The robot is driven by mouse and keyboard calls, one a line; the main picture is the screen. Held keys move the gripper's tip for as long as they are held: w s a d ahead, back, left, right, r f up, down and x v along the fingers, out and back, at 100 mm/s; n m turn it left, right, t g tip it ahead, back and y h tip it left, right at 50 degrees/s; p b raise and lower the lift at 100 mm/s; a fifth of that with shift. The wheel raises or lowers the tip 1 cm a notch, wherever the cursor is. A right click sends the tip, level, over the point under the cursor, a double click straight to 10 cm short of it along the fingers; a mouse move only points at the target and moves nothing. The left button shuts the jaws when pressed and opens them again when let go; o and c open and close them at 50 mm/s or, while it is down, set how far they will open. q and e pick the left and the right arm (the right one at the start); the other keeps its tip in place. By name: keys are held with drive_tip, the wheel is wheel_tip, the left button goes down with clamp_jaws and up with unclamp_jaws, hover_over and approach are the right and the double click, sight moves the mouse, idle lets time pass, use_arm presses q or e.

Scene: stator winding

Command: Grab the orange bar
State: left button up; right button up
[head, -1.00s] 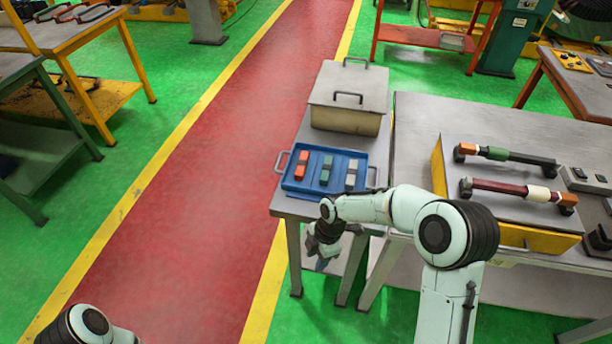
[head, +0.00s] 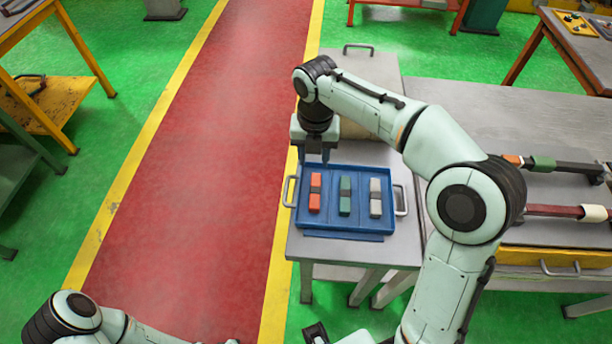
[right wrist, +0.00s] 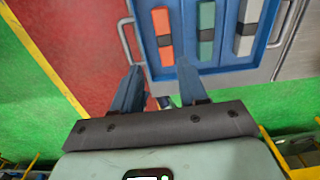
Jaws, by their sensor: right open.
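The orange bar (head: 315,193) with a dark band at its middle lies in the left part of a blue tray (head: 343,235). It also shows in the right wrist view (right wrist: 162,36), at the top. My right gripper (head: 317,158) is open and empty, above the tray's far edge in the head view. In the right wrist view the fingertips (right wrist: 160,66) are apart, just below the near end of the orange bar and roughly in line with it. My left arm shows at the bottom left, but its gripper is not clearly in view.
A green bar (head: 345,195) and a grey bar (head: 376,197) lie to the right in the same tray. The tray has side handles and sits on a grey table (head: 300,245). A lidded box stands behind it, partly hidden by my arm. Tools lie on the right bench (head: 465,115).

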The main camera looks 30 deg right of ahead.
drive_tip(key=b, duration=0.1)
hover_over(315, 190)
wheel_tip(315, 190, down, 7)
drive_tip(key=shift+a+f, duration=0.1)
wheel_tip(315, 190, down, 6)
drive_tip(key=shift+r+b, duration=0.2)
drive_tip(key=shift+b, duration=0.25)
use_arm(q)
drive_tip(key=shift+s+f, duration=0.85)
drive_tip(key=shift+f, duration=0.25)
use_arm(e)
clamp_jaws()
